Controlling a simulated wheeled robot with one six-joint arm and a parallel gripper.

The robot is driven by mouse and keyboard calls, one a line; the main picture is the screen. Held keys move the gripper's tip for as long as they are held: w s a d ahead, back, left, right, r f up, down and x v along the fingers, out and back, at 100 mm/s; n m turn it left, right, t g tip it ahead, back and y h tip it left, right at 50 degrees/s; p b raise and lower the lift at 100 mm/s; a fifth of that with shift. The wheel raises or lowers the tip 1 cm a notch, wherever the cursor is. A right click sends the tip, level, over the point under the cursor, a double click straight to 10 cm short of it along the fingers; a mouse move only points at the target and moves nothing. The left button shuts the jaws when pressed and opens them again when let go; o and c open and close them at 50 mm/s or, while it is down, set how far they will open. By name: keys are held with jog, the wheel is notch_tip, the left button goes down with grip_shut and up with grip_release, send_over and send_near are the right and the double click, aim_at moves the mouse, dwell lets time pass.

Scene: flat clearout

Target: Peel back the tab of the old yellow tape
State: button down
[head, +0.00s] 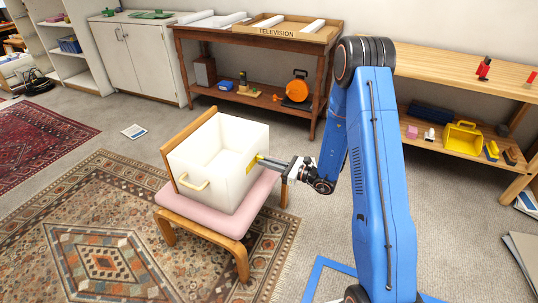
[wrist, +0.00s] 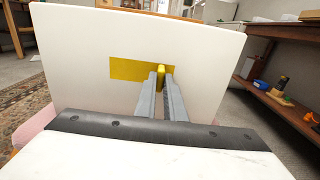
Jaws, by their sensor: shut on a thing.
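The old yellow tape (wrist: 140,69) is a flat strip on the outer side wall of a white box (wrist: 75,40). Its tab (wrist: 161,72) stands out from the right part of the strip, between my fingertips. My gripper (wrist: 161,78) is shut on this tab. In the head view the white box (head: 237,186) sits on a chair with a pink seat, and my gripper (head: 262,160) reaches its right side from the right. The tape (head: 251,164) shows there as a small yellow patch, partly hidden by my fingers.
The pink-seated wooden chair (head: 203,212) stands on a patterned rug (head: 110,245). A wooden table (head: 255,37) with a cardboard tray marked TELEVISION stands behind. A shelf (head: 455,75) with several small items stands at right. Carpet is clear around the chair's right side.

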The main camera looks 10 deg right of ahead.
jog(key=shift+s+a, duration=0.1)
jog(key=shift+s, duration=0.05)
jog(key=shift+s+a, duration=0.75)
jog(key=shift+s, duration=0.3)
jog(key=shift+s+a, duration=0.7)
jog(key=shift+s, duration=0.3)
jog(key=shift+s+a, duration=0.9)
jog(key=shift+s, duration=0.3)
jog(key=shift+s+a, duration=0.85)
jog(key=shift+s, duration=0.35)
dwell(0.3)
jog(key=c, duration=1.7)
grip_release()
